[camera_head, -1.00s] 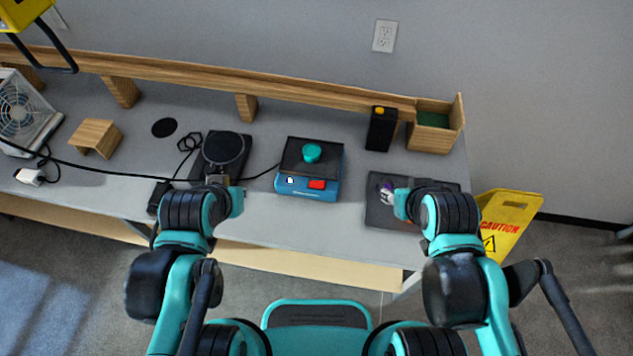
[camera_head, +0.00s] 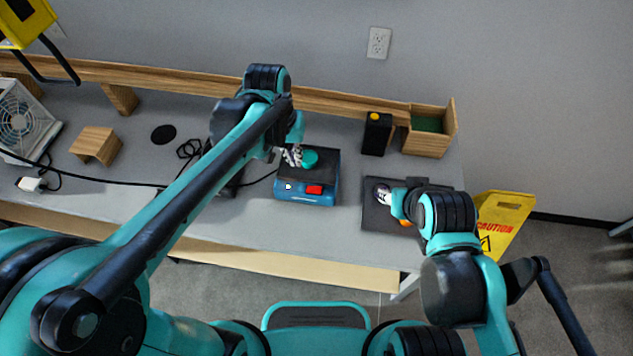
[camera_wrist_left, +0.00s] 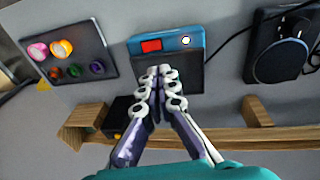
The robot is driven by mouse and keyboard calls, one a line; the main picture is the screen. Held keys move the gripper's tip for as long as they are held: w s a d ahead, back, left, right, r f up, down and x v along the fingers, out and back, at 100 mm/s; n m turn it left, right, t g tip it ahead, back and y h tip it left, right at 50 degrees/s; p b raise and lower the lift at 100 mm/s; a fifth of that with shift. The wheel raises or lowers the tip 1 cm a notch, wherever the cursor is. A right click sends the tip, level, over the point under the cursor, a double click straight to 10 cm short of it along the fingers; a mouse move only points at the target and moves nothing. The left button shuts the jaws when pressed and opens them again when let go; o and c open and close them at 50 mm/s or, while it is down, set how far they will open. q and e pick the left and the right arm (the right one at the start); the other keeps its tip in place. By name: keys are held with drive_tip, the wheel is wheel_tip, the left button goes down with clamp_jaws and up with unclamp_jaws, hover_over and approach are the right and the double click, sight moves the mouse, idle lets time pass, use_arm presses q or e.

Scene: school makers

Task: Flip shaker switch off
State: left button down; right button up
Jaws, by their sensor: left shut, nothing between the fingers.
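In the left wrist view the red switch (camera_wrist_left: 152,45) and white dial show on the blue front face.
The dark tray (camera_head: 375,219) holds small coloured rings, seen in the left wrist view. A black box (camera_head: 377,136) and wooden bin (camera_head: 427,143) stand behind. A hot plate (camera_wrist_left: 277,60) is beside the shaker, partly hidden by my left arm. The table front is clear.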

sight(318, 191)
use_arm(q)
drive_tip(key=shift+g, duration=0.7)
drive_tip(key=d, duration=0.1)
drive_tip(key=w+d+f, duration=0.1)
drive_tip(key=d, duration=0.1)
drive_tip(key=shift+w+d+f, duration=0.3)
drive_tip(key=shift+w+f, duration=0.1)
drive_tip(key=f+b, duration=0.1)
drive_tip(key=f, duration=0.3)
drive_tip(key=d+f+b, duration=0.1)
drive_tip(key=f+b, duration=0.1)
drive_tip(key=f, duration=0.3)
drive_tip(key=f+b, duration=0.1)
drive_tip(key=f, duration=0.4)
drive_tip(key=shift+s+d+b, duration=0.15)
drive_tip(key=shift+d+b, duration=0.15)
drive_tip(key=shift+d, duration=0.05)
